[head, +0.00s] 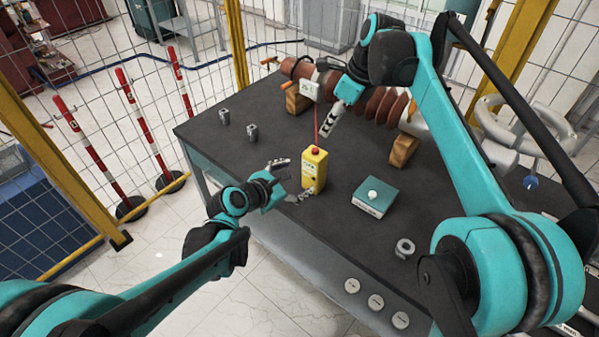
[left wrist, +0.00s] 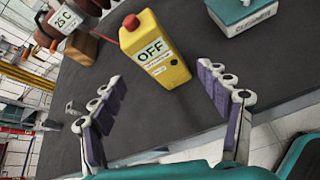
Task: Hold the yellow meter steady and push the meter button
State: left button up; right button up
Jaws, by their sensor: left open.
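The yellow meter (head: 314,174) stands upright near the front edge of the dark table, its red button (head: 315,150) on top. In the left wrist view the meter (left wrist: 172,72) reads OFF, and its red button (left wrist: 131,22) shows at its top. My left gripper (head: 291,180) is open just left of and in front of the meter. In the left wrist view its spread fingers (left wrist: 160,82) point toward the meter, with a gap between them and it. My right gripper (head: 330,122) hangs above and behind the meter, apart from the button; its fingers overlap in view.
A brown ribbed bushing (head: 380,104) lies on wooden blocks (head: 404,150) behind, with a red cable (head: 317,122) near the meter. A teal box (head: 374,197) with a white knob stands right. A metal ring (head: 404,248) and two metal cylinders (head: 252,132) are on the table (head: 335,235).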

aim_at(309, 168)
pick_arm(q)
jog(key=n, duration=0.1)
jog(key=w+n, duration=0.1)
jog(key=w+d+n, duration=0.1)
jog(key=shift+w+f+n+t+h, duration=0.15)
jog(key=shift+f+n+t+h, duration=0.15)
jog(key=shift+n, duration=0.1)
jog(key=shift+w+d, duration=0.2)
jog(key=shift+w, duration=0.05)
jog(key=x, duration=0.7)
jog(key=shift+f, duration=0.1)
jog(key=c, duration=1.4)
jog(key=shift+c, duration=0.6)
pick_arm(e)
grip_shut()
